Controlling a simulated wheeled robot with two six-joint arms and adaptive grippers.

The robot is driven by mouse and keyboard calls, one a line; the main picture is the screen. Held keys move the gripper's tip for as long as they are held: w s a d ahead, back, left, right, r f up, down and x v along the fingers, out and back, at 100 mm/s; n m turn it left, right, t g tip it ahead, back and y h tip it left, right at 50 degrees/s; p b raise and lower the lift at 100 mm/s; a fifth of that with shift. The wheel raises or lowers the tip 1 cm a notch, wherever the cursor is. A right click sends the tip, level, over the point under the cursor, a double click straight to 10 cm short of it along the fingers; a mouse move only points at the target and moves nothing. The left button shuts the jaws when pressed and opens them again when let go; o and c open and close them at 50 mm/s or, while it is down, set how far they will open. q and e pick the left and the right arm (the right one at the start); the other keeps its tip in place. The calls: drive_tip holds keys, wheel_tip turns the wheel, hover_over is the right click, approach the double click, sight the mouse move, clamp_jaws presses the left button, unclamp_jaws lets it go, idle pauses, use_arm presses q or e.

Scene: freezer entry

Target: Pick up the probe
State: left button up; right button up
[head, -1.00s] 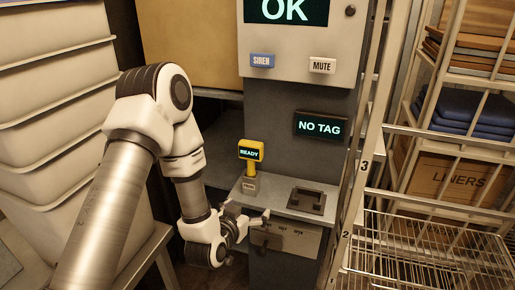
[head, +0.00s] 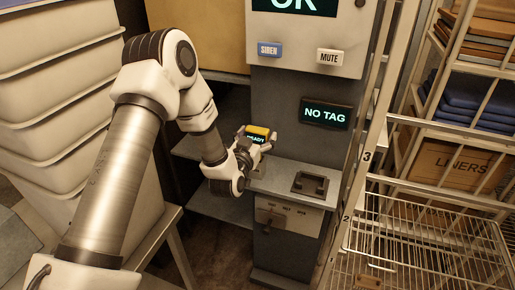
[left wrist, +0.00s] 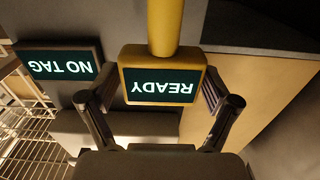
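The probe (head: 259,130) is yellow, with a dark screen reading READY on its head. In the head view it stands over the left part of the grey ledge, and my left gripper hides its stem and foot. In the left wrist view the probe head (left wrist: 163,62) is upside down, with the yellow stem at the top. My left gripper (head: 254,143) is at the probe head. Its fingers are spread, one on each side of the head (left wrist: 163,80). Whether the fingertips touch the head cannot be told. My right gripper is not in view.
A grey ledge (head: 283,176) carries a dark cradle-like fitting (head: 310,184) right of the probe. A NO TAG screen (head: 325,114) is on the column behind. Wire shelving (head: 425,235) stands at right, and stacked pale bins (head: 60,90) at left.

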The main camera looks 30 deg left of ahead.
use_arm(q)
drive_tip(key=c, duration=1.1)
